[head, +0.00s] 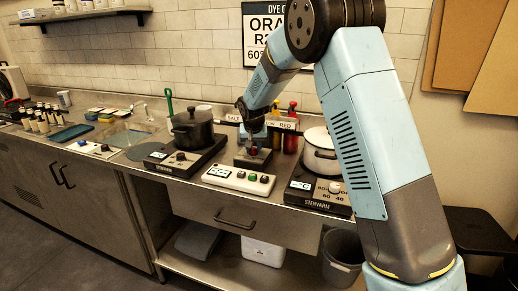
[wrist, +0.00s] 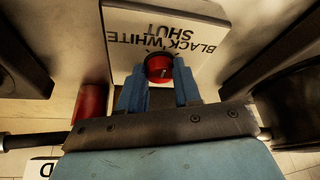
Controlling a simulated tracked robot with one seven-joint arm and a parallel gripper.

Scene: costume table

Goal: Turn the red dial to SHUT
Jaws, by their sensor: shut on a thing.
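The red dial (wrist: 159,66) sits on a pale label plate (wrist: 205,65) in the wrist view. The plate reads BLACK, WHITE and SHUT, upside down in this view, with SHUT nearest the dial. My gripper (wrist: 159,84) has its two blue fingers on either side of the dial and is shut on it. A small light mark shows on the dial's face, but I cannot tell which word it points to. In the head view my gripper (head: 252,142) is down at a small dark box (head: 253,159) on the counter; the dial is small there.
A black pot (head: 192,128) on a burner stands left of the box, and a white pot (head: 320,152) on another burner stands right. Red and yellow bottles (head: 291,135) stand behind.

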